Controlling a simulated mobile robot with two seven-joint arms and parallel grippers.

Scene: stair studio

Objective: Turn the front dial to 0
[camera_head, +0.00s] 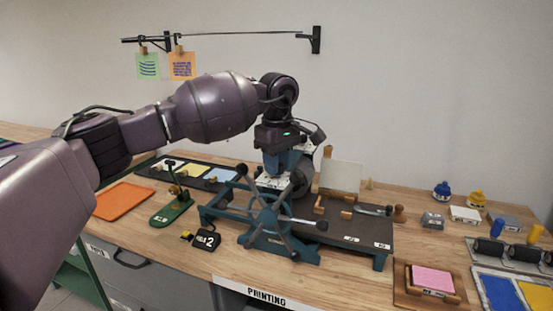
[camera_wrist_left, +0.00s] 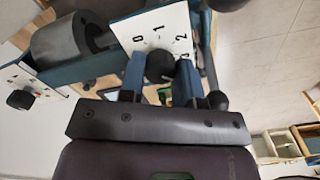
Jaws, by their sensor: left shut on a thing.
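The printing press (camera_head: 262,240) stands on the bench, with a blue frame, a spoked handwheel and a dark roller. In the left wrist view, the front dial is a black knob (camera_wrist_left: 160,66) on a white plate (camera_wrist_left: 178,24) marked 0, 1 and 2. My left gripper (camera_head: 283,168) reaches down onto the press from above. In the left wrist view, its blue fingers (camera_wrist_left: 160,76) are shut on the knob, one on each side. The knob's pointer is hidden, so its setting cannot be read. A second black knob (camera_wrist_left: 20,99) sits on another white plate at the left. My right gripper is out of view.
The handwheel (camera_head: 268,218) stands in front of the gripper. A green stapler-like tool (camera_head: 172,208) and a black tape measure (camera_head: 206,240) lie left of the press. A pink pad (camera_head: 433,279) and ink trays (camera_head: 500,290) are at the right.

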